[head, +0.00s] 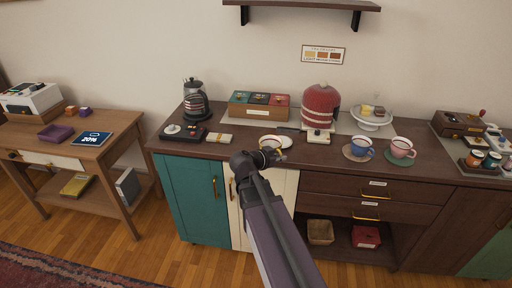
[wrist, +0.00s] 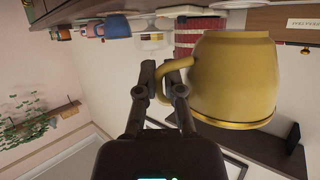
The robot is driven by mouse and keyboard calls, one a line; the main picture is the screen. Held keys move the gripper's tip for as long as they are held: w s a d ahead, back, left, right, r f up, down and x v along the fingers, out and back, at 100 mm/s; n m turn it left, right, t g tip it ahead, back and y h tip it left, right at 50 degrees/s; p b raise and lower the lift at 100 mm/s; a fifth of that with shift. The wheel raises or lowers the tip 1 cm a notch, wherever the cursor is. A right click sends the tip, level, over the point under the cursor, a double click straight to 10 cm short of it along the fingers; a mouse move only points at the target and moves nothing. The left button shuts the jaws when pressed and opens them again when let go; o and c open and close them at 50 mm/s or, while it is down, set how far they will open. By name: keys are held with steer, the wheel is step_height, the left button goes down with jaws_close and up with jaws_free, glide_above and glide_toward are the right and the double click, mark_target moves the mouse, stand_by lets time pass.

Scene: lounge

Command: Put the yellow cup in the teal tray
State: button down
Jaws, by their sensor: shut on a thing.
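The yellow cup (wrist: 235,80) fills the right of the wrist view, its handle between the fingers of my gripper (wrist: 162,85). My gripper is shut on that handle. In the head view my gripper (head: 268,156) is at the front edge of the dark counter, and the cup (head: 270,142) shows just beyond it, partly hidden by the arm. I cannot tell from the head view how far above the counter the cup is. I see no teal tray in either view; the only clear small open tray, on the left table, is purple (head: 55,132).
The counter (head: 330,155) holds a white saucer (head: 286,142) beside the cup, a red appliance (head: 320,108), a wooden tea box (head: 258,106), a blue cup (head: 361,147), a pink cup (head: 401,147) and a kettle (head: 195,100). A wall shelf (head: 300,5) hangs above.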

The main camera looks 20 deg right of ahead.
mark_target(266, 138)
stand_by(0.3)
steer(key=w, duration=0.9)
steer(key=w+d+f+b, duration=0.1)
steer(key=w, duration=0.3)
steer(key=shift+w+d+f, duration=0.1)
steer(key=shift+w, duration=0.1)
steer(key=shift+w, duration=0.45)
steer(key=shift+w+d+f+b, duration=0.1)
steer(key=shift+w+b, duration=0.05)
steer(key=shift+w, duration=0.45)
steer(key=shift+w+d+f+b, duration=0.1)
steer(key=shift+w+b, duration=0.05)
steer(key=shift+w, duration=0.4)
steer(key=shift+s+f+b, duration=0.25)
steer(key=shift+f+b, duration=0.35)
steer(key=shift+a+f+b, duration=0.1)
steer(key=shift+f+b, duration=0.8)
steer(key=shift+f, duration=0.15)
steer(key=c, duration=0.8)
jaws_free()
